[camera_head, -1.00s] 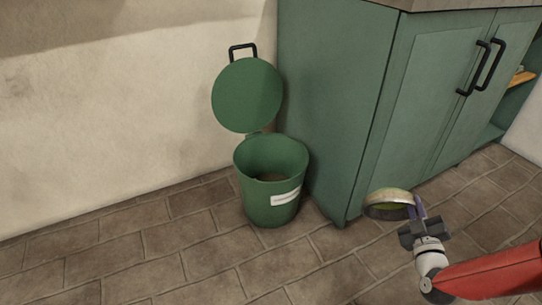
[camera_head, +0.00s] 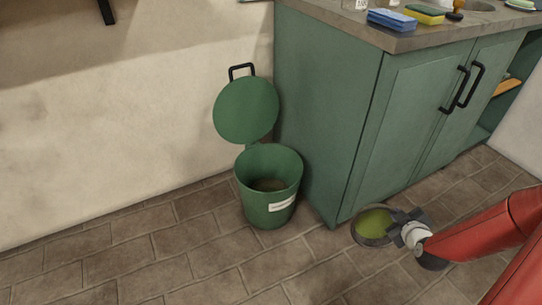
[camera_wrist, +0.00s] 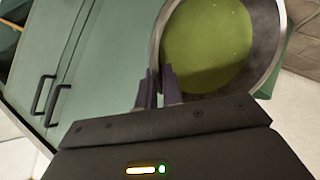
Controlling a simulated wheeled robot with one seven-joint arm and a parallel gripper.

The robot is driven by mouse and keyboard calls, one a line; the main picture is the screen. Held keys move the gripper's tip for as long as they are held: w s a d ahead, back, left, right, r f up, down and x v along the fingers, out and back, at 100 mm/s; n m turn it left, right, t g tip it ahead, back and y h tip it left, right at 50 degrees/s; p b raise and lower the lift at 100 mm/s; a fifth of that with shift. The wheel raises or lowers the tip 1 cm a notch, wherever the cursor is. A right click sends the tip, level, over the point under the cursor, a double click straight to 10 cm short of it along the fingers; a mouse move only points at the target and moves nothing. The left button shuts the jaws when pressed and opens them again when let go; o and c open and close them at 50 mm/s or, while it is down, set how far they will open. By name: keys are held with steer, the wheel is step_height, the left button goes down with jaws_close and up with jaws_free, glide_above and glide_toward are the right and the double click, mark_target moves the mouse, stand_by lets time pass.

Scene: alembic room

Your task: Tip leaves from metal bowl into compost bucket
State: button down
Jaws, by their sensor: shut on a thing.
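The metal bowl (camera_head: 357,239) is held in the air at the lower right of the head view, in front of the green cabinet. Yellow-green leaves (camera_head: 375,223) lie in it as one mass. My gripper (camera_head: 397,227) is shut on the bowl's rim from the right. In the wrist view my gripper (camera_wrist: 160,88) pinches the rim of the bowl (camera_wrist: 268,45), and the leaves (camera_wrist: 207,42) show inside. The green compost bucket (camera_head: 268,207) stands on the floor to the left of the bowl. Its lid (camera_head: 246,111) is up, and something brown lies at its bottom.
The green cabinet (camera_head: 325,120) stands right of the bucket. A pale wall (camera_head: 110,130) is behind the bucket. The tiled floor (camera_head: 150,260) in front is clear.

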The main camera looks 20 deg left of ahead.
step_height(320, 180, up, 2)
steer(key=g+p, duration=0.3)
steer(key=p, duration=0.2)
steer(key=shift+w+h, duration=0.1)
steer(key=shift+h, duration=0.3)
steer(key=shift+f+g+b, duration=0.4)
steer(key=shift+g+b, duration=0.1)
steer(key=shift+b, duration=0.15)
steer(key=g+h, duration=0.1)
steer(key=g, duration=0.2)
steer(key=r+g, duration=0.1)
steer(key=g, duration=0.1)
steer(key=shift+r+g+h, duration=0.1)
steer(key=shift+g+h, duration=0.3)
steer(key=g, duration=0.2)
steer(key=shift+r+g+h, duration=0.3)
steer(key=shift+g, duration=0.1)
steer(key=shift+r+g, duration=0.1)
steer(key=shift+g, duration=0.5)
steer(key=shift+m, duration=0.3)
